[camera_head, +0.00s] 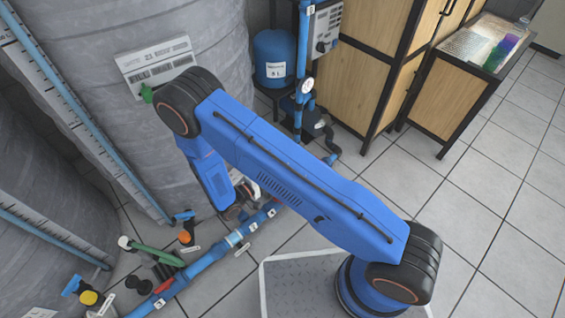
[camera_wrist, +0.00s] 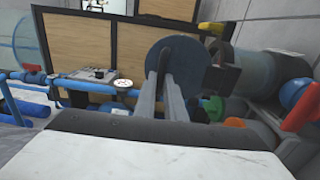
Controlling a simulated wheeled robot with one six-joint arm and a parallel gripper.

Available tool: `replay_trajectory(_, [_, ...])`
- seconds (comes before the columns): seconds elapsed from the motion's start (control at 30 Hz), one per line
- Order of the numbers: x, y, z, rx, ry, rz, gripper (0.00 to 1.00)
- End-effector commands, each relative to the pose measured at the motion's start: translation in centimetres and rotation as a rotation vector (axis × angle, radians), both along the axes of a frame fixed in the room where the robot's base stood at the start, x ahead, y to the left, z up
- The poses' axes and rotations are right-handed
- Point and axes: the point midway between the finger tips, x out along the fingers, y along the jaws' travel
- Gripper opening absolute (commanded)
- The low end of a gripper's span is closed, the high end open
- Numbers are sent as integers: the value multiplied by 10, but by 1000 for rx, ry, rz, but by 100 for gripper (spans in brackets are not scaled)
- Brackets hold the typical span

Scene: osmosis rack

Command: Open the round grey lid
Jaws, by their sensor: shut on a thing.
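The round lid (camera_wrist: 190,58) shows in the wrist view as a dark blue-grey disc, face towards me, with a raised ridge across it. My gripper (camera_wrist: 164,75) has its two grey fingers reaching up to the disc and is shut on that ridge. The fingers cover the lower part of the disc, and the exact contact is small and hard to see. In the head view my forearm hides most of the gripper and the lid, near the blue pipe (camera_head: 215,252) at the floor.
Large grey tanks (camera_head: 190,60) stand at the left. A blue vessel (camera_head: 273,58) and wooden cabinets (camera_head: 385,60) stand at the back. Green handles (camera_head: 155,254) and an orange knob (camera_head: 185,237) sit near the floor pipe. The tiled floor at the right is clear.

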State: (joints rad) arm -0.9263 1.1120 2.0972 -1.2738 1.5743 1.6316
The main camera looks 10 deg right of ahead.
Motion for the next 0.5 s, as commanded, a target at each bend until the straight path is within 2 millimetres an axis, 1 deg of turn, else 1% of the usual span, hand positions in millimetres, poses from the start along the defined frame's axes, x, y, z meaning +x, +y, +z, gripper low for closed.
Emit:
replay_trajectory(0.03, [-3, 2, -4, -25, -15, -1, 0])
replay_trajectory(0.2, [-7, 9, -8, -95, -65, -2, 0])
replay_trajectory(0.5, [-11, 15, -13, -155, -111, -1, 0])
